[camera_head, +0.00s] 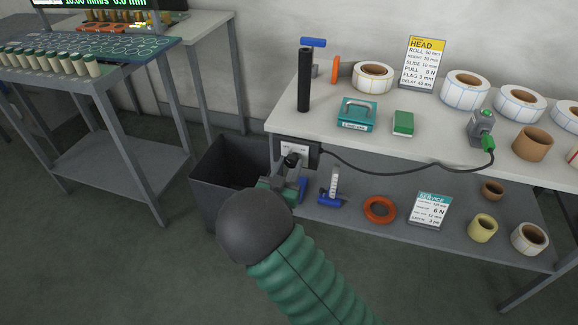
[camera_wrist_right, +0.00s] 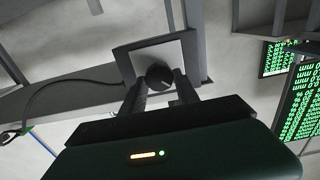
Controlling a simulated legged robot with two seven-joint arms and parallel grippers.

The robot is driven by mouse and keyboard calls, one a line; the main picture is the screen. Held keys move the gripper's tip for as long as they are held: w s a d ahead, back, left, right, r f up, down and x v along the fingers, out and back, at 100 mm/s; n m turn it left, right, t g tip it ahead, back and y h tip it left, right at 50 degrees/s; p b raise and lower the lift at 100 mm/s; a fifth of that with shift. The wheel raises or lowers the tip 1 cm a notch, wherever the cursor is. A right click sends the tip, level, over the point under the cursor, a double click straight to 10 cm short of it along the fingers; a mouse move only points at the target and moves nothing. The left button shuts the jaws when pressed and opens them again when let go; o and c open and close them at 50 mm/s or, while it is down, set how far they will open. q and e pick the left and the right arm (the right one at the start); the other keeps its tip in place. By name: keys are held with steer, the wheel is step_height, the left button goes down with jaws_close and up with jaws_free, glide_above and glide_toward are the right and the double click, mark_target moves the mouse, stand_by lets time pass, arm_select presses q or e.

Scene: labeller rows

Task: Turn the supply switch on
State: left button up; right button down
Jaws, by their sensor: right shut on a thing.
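The supply switch is a black rotary knob (camera_wrist_right: 158,76) on a pale plate in a dark frame. In the head view its switch box (camera_head: 313,153) is fixed at the front left edge of the workbench. My right gripper (camera_wrist_right: 160,88) is shut on the knob, one finger on each side of it. In the head view my right gripper (camera_head: 291,165) and forearm cover part of the box, and the plate's markings are too small to read. My left gripper is not in view.
A black cable runs from the box to a grey device (camera_head: 482,126) on the bench (camera_head: 385,147). A dark bin (camera_head: 222,165) stands left of my arm. The lower shelf holds an orange ring (camera_head: 379,210), a service card (camera_head: 430,210) and rolls. Label rolls stand along the bench top.

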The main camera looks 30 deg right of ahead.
steer(key=shift+f+m, duration=0.15)
steer(key=shift+m, duration=0.15)
steer(key=m+b, duration=0.2)
steer(key=m, duration=0.1)
steer(key=shift+f+m, duration=0.15)
steer(key=shift+m, duration=0.25)
steer(key=m+b, duration=0.3)
steer(key=m, duration=0.1)
steer(key=shift+s+f+m, duration=0.1)
steer(key=shift+f+m, duration=0.05)
steer(key=shift+m, duration=0.15)
steer(key=m+b, duration=0.4)
steer(key=shift+f, duration=0.2)
steer(key=shift+m+b, duration=2.15)
steer(key=shift+m, duration=0.25)
steer(key=shift+s, duration=0.1)
steer(key=c, duration=0.9)
jaws_free()
steer(key=shift+r, duration=0.25)
